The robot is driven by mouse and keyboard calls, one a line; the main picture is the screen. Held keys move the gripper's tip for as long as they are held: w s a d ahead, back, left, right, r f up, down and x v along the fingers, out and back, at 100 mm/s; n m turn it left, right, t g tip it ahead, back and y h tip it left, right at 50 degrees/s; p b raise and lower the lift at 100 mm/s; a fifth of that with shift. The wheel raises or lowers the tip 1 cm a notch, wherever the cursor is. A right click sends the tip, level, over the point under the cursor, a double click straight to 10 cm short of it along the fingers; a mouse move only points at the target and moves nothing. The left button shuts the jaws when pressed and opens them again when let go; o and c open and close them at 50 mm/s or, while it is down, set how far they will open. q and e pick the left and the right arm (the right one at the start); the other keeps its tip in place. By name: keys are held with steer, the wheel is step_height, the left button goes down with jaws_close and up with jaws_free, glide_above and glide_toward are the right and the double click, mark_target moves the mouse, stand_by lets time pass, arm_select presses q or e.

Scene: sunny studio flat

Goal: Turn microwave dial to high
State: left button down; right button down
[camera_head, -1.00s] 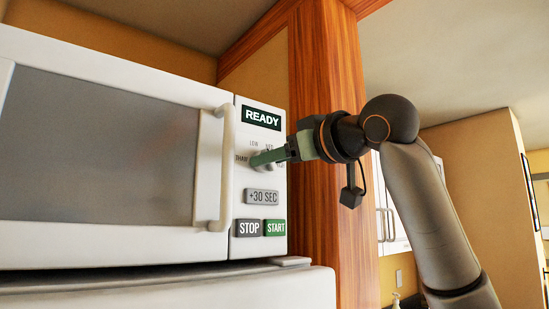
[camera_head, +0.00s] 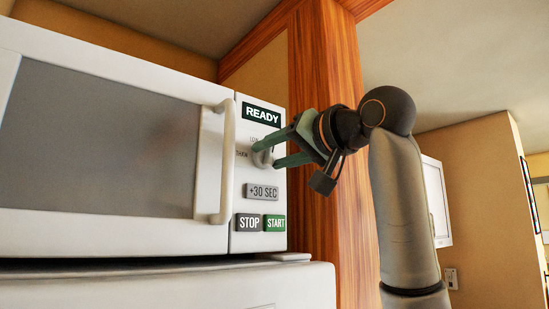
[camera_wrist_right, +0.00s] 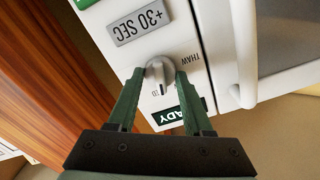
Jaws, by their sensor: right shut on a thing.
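The white microwave (camera_head: 215,90) fills the left of the head view, its door shut and its display (camera_head: 262,114) reading READY. The small grey dial (camera_head: 263,157) is on the control panel, and also shows in the wrist view (camera_wrist_right: 158,72). My right gripper (camera_head: 266,156) is shut on the dial, one green finger on each side of it, tilted. In the wrist view, the THAW label and part of another label show beside the dial. The fingers hide the remaining labels, so I cannot tell the exact setting. My left gripper is out of view.
The door handle (camera_head: 226,160) stands out just left of the panel. The +30 SEC (camera_head: 262,191), STOP (camera_head: 248,222) and START (camera_head: 274,223) buttons sit below the dial. A wooden post (camera_head: 325,110) rises close behind my right gripper.

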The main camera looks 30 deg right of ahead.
steer(key=m+b, duration=0.1)
steer(key=m, duration=0.3)
steer(key=shift+f+m, duration=0.1)
steer(key=shift+m, duration=0.2)
steer(key=m+b, duration=0.1)
steer(key=m, duration=0.2)
steer(key=shift+m, duration=0.4)
steer(key=m, duration=0.3)
steer(key=shift+b, duration=0.3)
steer(key=shift+m, duration=1.9)
steer(key=shift+c, duration=1.5)
jaws_free()
steer(key=shift+s, duration=0.1)
